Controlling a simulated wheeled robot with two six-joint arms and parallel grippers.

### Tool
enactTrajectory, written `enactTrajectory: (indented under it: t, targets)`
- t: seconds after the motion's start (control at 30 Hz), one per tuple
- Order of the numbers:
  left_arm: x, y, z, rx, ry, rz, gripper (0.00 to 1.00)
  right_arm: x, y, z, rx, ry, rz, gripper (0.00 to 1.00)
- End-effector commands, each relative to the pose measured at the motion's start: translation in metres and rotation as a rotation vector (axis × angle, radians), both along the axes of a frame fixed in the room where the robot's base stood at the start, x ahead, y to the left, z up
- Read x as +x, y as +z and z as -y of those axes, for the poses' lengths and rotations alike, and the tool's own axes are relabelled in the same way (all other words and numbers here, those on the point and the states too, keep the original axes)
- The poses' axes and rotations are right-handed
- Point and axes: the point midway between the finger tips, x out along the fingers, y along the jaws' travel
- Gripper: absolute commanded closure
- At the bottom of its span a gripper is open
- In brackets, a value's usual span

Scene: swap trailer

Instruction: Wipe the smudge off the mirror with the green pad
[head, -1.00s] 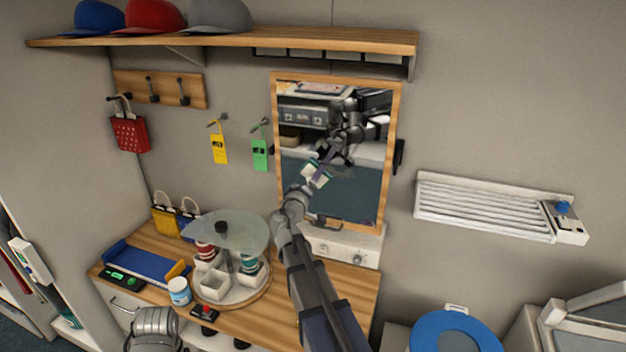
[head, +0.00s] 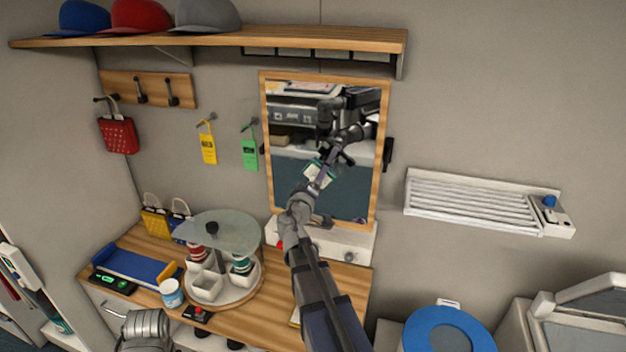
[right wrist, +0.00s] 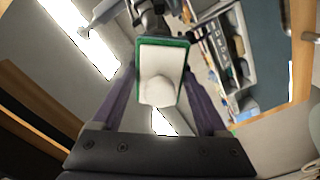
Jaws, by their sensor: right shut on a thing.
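The wood-framed mirror (head: 383,130) hangs on the wall at the middle of the head view. My right arm reaches up in front of it, and its reflection shows in the glass. My right gripper (head: 322,172) is at the lower middle of the mirror, shut on the pad. In the right wrist view the pad (right wrist: 174,52) has a white face with a green rim and sits between the two purple-grey fingers (right wrist: 160,95). I cannot tell whether the pad touches the glass. I cannot make out the smudge. Only a grey part of my left arm shows at bottom left.
A wooden counter (head: 262,312) below holds a round carousel (head: 228,296) with a glass top, a cup (head: 172,293) and a blue tray (head: 140,265). A cap shelf (head: 300,40) juts out above the mirror. A white slatted rack (head: 470,205) is to the right.

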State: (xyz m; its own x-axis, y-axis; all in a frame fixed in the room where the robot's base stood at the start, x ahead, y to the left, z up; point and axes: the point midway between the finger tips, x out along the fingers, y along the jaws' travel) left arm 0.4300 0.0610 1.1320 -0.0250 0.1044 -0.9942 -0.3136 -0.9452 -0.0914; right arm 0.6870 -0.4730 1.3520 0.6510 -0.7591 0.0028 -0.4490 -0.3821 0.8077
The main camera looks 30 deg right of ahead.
Motion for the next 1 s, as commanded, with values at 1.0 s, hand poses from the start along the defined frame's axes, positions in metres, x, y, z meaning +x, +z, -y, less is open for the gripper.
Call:
enactTrajectory:
  t: [1.0]
  targets:
    - [0.0, 0.0, 0.0, 0.0, 0.0, 0.0, 0.0, -0.047, 0.0, 0.037, 0.0, -0.006, 0.0, 0.68]
